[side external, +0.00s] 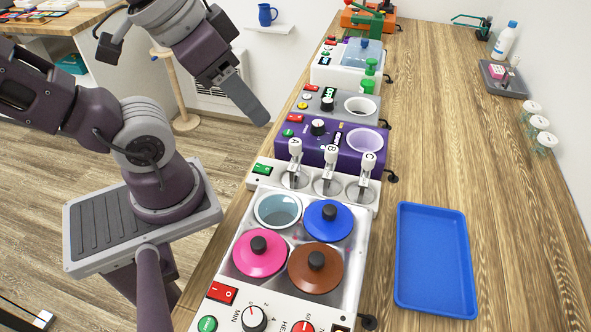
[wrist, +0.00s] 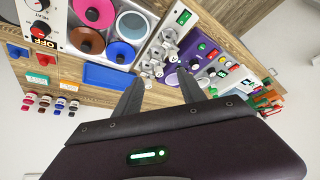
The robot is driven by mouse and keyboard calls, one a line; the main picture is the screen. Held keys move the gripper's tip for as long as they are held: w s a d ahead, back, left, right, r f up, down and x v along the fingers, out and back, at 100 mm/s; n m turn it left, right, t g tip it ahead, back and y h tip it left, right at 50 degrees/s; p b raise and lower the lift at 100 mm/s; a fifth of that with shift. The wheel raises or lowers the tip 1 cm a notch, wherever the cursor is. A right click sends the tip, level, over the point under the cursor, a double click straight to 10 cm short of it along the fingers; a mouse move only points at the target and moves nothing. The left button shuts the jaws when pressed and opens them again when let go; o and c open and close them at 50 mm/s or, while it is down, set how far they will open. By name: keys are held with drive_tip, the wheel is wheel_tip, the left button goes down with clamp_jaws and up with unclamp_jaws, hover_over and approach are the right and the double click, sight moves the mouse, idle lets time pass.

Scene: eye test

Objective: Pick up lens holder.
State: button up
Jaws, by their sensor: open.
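No piece is marked as the lens holder. The likeliest match is the three upright white-handled pieces, lettered A (side external: 295,149), B (side external: 331,153) and one I read as D (side external: 368,161). They stand in round wells of a white rack (side external: 264,171); the group also shows in the wrist view, with one piece (wrist: 170,37) near the top. Their lower ends are partly hidden in the wells. My gripper (side external: 262,116) is in the air left of the bench, well apart from them. In the wrist view its two fingers (wrist: 160,76) are spread with nothing between them.
In front of the rack, a tank unit has a pink lid (side external: 260,253), a blue lid (side external: 328,221), a brown lid (side external: 315,270) and an uncovered pot (side external: 278,209). A purple unit (side external: 318,156) stands behind. An empty blue tray (side external: 403,255) lies right, with bare bench around.

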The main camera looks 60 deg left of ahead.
drive_tip(key=n+g, duration=0.6)
drive_tip(key=n, duration=0.3)
hover_over(295, 156)
drive_tip(key=f, duration=0.8)
drive_tip(key=a+f, duration=0.1)
drive_tip(key=f, duration=0.3)
drive_tip(key=shift+w+f, duration=0.4)
drive_tip(key=f, duration=0.5)
drive_tip(key=shift+s+d+f, duration=0.2)
drive_tip(key=shift+f, duration=0.2)
clamp_jaws()
